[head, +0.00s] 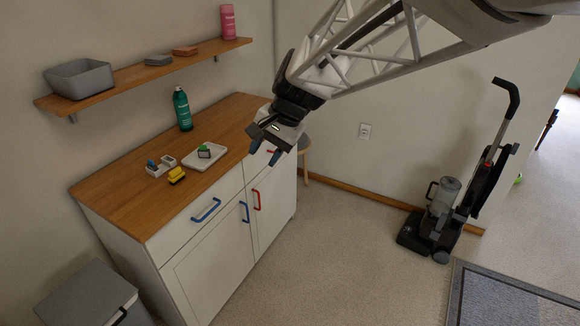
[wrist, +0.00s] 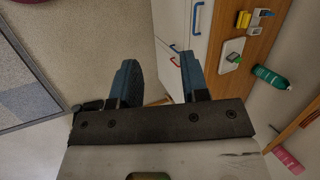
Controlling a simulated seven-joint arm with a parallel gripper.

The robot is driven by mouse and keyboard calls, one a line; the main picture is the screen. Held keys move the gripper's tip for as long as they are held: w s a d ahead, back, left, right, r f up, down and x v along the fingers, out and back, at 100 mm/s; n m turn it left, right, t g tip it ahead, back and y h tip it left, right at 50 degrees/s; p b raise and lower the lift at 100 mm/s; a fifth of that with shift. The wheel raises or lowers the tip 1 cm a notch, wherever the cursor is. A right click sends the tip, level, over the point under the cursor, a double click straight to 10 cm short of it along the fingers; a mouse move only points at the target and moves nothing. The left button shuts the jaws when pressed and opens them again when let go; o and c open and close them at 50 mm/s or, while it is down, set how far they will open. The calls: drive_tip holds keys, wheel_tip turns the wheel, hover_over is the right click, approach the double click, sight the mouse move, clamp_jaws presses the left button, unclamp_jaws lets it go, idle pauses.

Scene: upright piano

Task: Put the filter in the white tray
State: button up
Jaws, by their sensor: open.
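The white tray (head: 216,158) is a shallow rectangle on the wooden top of the white cabinet; it also shows in the wrist view (wrist: 233,48). A small green-and-white block (head: 204,151) sits in it. A yellow block (head: 177,175) with dark parts lies left of the tray, and a small white holder (head: 158,171) with a blue piece stands beside it. I cannot tell which of these, if any, is the filter. My gripper (head: 264,153) is open and empty, in the air near the cabinet's right end. Its two blue fingers are spread in the wrist view (wrist: 161,78).
A green bottle (head: 182,108) stands at the back of the countertop. A wall shelf (head: 130,77) above holds a grey bin, small blocks and a pink bottle. An upright vacuum (head: 440,215) stands right. A grey bin (head: 95,297) is front left. Open floor lies between.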

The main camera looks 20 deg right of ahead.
drive_tip(key=s+d+f+n+h, duration=0.1)
drive_tip(key=s+d+n+h, duration=0.1)
drive_tip(key=s, duration=0.9)
drive_tip(key=s+d+n+t+h, duration=0.1)
drive_tip(key=s+d+n+h, duration=0.2)
drive_tip(key=s, duration=0.8)
drive_tip(key=shift+s+d+f+n, duration=0.25)
drive_tip(key=shift+d+f+n, duration=0.15)
drive_tip(key=shift+d+n, duration=0.6)
